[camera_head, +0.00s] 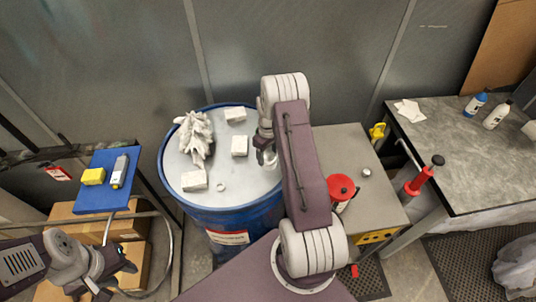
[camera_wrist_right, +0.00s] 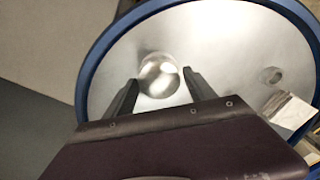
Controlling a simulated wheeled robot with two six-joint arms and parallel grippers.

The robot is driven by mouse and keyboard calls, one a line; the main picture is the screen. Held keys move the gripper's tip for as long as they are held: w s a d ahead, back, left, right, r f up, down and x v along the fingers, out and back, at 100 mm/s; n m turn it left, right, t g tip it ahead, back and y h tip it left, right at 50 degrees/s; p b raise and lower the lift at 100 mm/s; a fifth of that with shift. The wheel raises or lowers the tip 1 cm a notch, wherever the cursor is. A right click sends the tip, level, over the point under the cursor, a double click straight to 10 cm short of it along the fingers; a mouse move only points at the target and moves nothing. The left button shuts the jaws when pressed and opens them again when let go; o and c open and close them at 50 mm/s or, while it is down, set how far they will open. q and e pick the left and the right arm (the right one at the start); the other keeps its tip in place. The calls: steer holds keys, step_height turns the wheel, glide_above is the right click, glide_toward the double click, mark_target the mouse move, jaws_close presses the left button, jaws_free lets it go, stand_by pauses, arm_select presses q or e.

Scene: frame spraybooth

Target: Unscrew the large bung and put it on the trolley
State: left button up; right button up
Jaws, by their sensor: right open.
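The large bung (camera_wrist_right: 158,75) is a shiny round metal piece on the lid (camera_wrist_right: 215,45) of the blue drum (camera_head: 235,218). In the right wrist view my right gripper (camera_wrist_right: 160,88) is open, with one finger on each side of the bung; I cannot tell whether they touch it. In the head view this gripper (camera_head: 266,152) is over the right part of the lid and largely hides the bung. My left gripper (camera_head: 112,272) is low at the left, away from the drum; its jaw opening is unclear. I cannot tell for certain which stand is the trolley.
Pale blocks (camera_head: 239,146), a crumpled white rag (camera_head: 194,138) and a small ring-like fitting (camera_head: 221,187) lie on the lid. A grey-topped cabinet (camera_head: 345,145) carries a red can (camera_head: 341,187). A blue-topped stand (camera_head: 108,200) is left; a workbench (camera_head: 460,150) is right.

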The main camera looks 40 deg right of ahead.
steer(key=m, duration=1.1)
steer(key=shift+m, duration=0.3)
steer(key=m, duration=0.4)
steer(key=shift+m, duration=0.4)
steer(key=m, duration=0.5)
steer(key=shift+d, duration=0.1)
steer(key=c, duration=0.9)
steer(key=n, duration=0.4)
steer(key=shift+c, duration=0.2)
